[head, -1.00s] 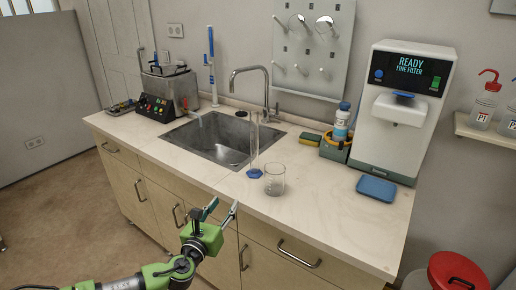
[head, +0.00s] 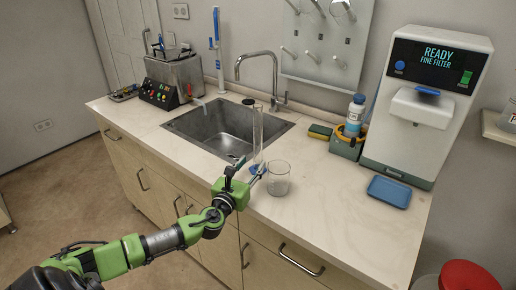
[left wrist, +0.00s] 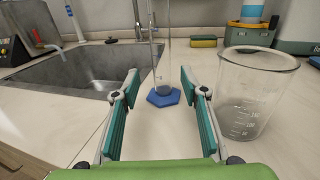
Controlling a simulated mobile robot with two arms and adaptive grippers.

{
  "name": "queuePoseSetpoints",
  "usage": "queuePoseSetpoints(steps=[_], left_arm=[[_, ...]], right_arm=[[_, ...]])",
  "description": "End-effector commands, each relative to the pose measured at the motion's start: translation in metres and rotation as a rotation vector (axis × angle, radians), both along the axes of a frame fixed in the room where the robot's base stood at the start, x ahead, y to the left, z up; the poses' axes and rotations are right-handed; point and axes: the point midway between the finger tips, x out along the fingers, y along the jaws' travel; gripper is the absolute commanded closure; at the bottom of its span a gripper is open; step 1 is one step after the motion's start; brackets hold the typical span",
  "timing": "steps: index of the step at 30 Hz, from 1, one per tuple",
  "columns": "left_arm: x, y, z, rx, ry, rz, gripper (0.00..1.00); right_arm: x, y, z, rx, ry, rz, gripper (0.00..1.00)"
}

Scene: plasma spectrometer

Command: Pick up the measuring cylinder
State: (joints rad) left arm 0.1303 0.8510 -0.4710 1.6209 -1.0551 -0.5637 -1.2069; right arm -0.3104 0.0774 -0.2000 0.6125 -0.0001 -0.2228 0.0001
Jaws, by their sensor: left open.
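The measuring cylinder (head: 258,135) is a tall clear tube standing upright on the counter at the front right corner of the sink. Its blue hexagonal base (left wrist: 164,96) shows in the left wrist view, straight ahead between the fingers. My left gripper (head: 247,167) is open just in front of the cylinder, low near its base. In the left wrist view the gripper (left wrist: 158,105) has its teal pads on either side of the line to the cylinder, and nothing is held. My right gripper is not in view.
A clear glass beaker (head: 278,179) stands close to the right of the cylinder, and looms near the right finger in the left wrist view (left wrist: 252,95). The sink (head: 215,130) lies behind and left. A blue tray (head: 389,191) and a filter machine (head: 425,95) stand right.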

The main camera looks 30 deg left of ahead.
Motion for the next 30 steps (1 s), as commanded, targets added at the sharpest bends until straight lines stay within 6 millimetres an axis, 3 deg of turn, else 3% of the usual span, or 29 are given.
queuePoseSetpoints(steps=[6,13,22,23,27,30], left_arm=[[0.019,0.002,0.003,-0.001,-0.001,0.001,0.6],[0.049,0.006,0.001,-0.001,0.0,0.0,0.6],[0.054,0.007,0.0,0.0,0.001,-0.001,0.6],[0.054,0.007,0.0,0.0,0.001,-0.001,0.62],[0.054,0.007,0.001,0.0,0.001,-0.001,0.99],[0.054,0.007,0.0,0.0,0.001,-0.001,1.0]], right_arm=[[0.024,-0.001,0.007,0.001,-0.036,0.001,0.6],[0.02,-0.002,0.008,-0.001,-0.03,0.001,0.6],[0.012,-0.002,0.007,-0.002,-0.018,0.001,0.6],[0.012,-0.002,0.007,-0.001,-0.018,0.001,0.6],[0.012,-0.002,0.007,-0.002,-0.017,0.001,0.6],[0.012,-0.002,0.007,-0.002,-0.017,0.001,0.6]])
